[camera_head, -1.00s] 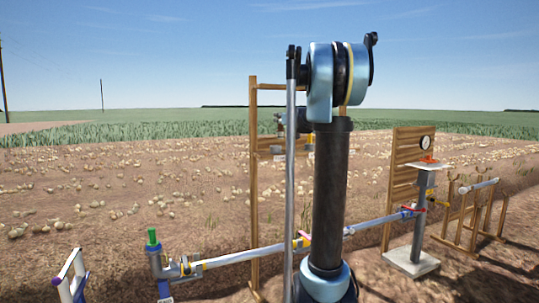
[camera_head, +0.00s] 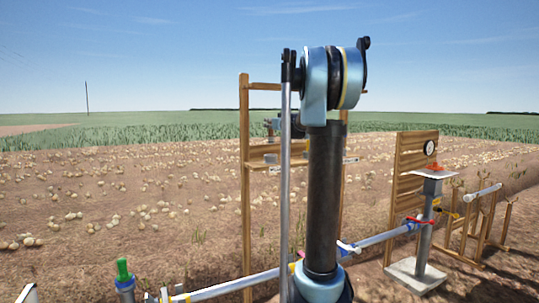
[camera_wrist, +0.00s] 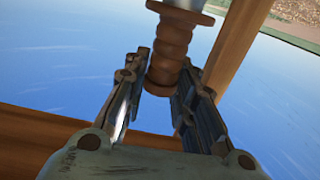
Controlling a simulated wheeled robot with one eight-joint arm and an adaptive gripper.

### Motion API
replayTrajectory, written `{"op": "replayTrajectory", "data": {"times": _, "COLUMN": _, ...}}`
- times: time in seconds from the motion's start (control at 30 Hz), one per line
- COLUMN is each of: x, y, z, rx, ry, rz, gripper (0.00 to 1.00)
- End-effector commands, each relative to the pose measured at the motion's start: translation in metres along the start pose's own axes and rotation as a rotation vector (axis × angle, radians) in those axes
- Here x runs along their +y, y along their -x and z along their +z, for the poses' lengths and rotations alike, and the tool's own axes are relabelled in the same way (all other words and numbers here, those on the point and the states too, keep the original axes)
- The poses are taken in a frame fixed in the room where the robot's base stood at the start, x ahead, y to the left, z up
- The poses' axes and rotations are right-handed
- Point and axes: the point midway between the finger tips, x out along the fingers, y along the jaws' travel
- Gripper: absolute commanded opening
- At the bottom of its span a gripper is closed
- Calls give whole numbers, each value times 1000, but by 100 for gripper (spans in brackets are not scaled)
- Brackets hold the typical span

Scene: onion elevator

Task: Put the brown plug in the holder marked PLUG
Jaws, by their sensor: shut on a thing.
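In the wrist view, my gripper (camera_wrist: 164,100) is shut on the brown plug (camera_wrist: 170,52), a ribbed, rounded piece. Its near end lies between the two fingers, and a wider rim and a pale grey part show beyond it at the top edge. In the head view, a small dark grey thing (camera_head: 272,126) shows at the wooden frame (camera_head: 244,180), partly hidden by my arm; I cannot tell what it is. I cannot make out the PLUG holder.
A wooden beam (camera_wrist: 60,130) and post (camera_wrist: 235,45) stand close around my gripper. A long grey pipe (camera_head: 235,284) crosses low in front, with a green-topped fitting (camera_head: 123,272) at left. A grey post (camera_head: 427,220) on a slab and a slatted board (camera_head: 412,180) stand right.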

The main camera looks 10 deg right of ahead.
Motion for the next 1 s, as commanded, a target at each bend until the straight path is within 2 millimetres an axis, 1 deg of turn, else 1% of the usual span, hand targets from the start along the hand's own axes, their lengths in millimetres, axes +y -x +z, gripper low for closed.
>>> {"op": "replayTrajectory", "data": {"times": 0.03, "x": -1, "y": 0, "z": 9, "rx": 0, "ry": 0, "rz": -1, "gripper": 0}}
{"op": "replayTrajectory", "data": {"times": 0.1, "x": -2, "y": -1, "z": 21, "rx": 0, "ry": 0, "rz": -2, "gripper": 0}}
{"op": "replayTrajectory", "data": {"times": 0.2, "x": -3, "y": 0, "z": 34, "rx": 0, "ry": 0, "rz": -3, "gripper": 0}}
{"op": "replayTrajectory", "data": {"times": 0.37, "x": -3, "y": -1, "z": 44, "rx": 0, "ry": 0, "rz": -3, "gripper": 0}}
{"op": "replayTrajectory", "data": {"times": 0.63, "x": -4, "y": 0, "z": 77, "rx": 0, "ry": 0, "rz": -2, "gripper": 0}}
{"op": "replayTrajectory", "data": {"times": 0.77, "x": -4, "y": 0, "z": 84, "rx": 0, "ry": 0, "rz": -2, "gripper": 0}}
{"op": "replayTrajectory", "data": {"times": 1.0, "x": -4, "y": 0, "z": 84, "rx": 0, "ry": 0, "rz": -2, "gripper": 0}}
